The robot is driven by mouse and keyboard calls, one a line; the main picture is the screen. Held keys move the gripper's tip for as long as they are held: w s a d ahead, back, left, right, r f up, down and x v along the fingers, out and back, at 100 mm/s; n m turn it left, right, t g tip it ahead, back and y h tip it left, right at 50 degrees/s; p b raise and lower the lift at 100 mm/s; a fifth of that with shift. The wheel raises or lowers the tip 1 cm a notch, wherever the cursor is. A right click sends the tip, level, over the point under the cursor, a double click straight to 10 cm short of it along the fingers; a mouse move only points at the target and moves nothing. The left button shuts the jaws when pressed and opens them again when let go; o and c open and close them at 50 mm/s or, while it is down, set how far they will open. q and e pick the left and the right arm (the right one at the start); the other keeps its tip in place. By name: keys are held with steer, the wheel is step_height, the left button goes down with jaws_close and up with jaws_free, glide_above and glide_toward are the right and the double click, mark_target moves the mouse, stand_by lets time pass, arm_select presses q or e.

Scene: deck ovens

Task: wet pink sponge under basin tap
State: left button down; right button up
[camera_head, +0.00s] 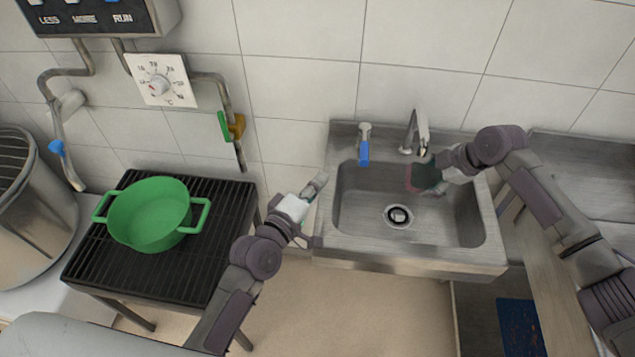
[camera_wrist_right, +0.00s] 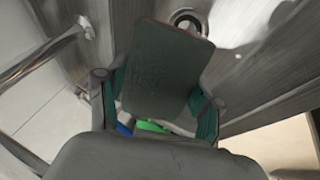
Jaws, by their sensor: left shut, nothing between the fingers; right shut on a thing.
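The sponge (camera_head: 420,178) is over the right side of the steel basin (camera_head: 350,215), just below the tap (camera_head: 414,132). It shows a dark green face and a pink edge. My right gripper (camera_head: 436,174) is shut on it. In the right wrist view the sponge (camera_wrist_right: 165,68) sits between both fingers, its dark face toward the camera, with the drain beyond its far end. I see no clear water stream from the tap. A blue-handled lever (camera_head: 364,152) stands at the basin's back, left of the tap. My left gripper (camera_head: 319,184) is shut and empty, at the basin's left edge.
A green pot (camera_head: 150,215) stands on a black grate (camera_head: 228,205) at left. A temperature dial (camera_head: 160,82) and a pipe with a green-handled valve (camera_head: 225,126) are on the tiled wall. A large metal pot (camera_head: 30,225) is far left. The basin's floor around the drain (camera_head: 398,216) is clear.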

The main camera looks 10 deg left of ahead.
steer(key=shift+a, duration=0.1)
stand_by(0.3)
steer(key=shift+s+d+p, duration=0.75)
steer(key=shift+d, duration=0.3)
steer(key=shift+s+d+p, duration=0.5)
steer(key=shift+s+d, duration=0.3)
steer(key=shift+d, duration=0.3)
steer(key=shift+s+d+p, duration=0.5)
steer(key=shift+s+d, duration=0.3)
steer(key=shift+d, duration=0.3)
steer(key=s+d+r+p, duration=0.3)
steer(key=d+r+p, duration=0.1)
steer(key=shift+p, duration=0.35)
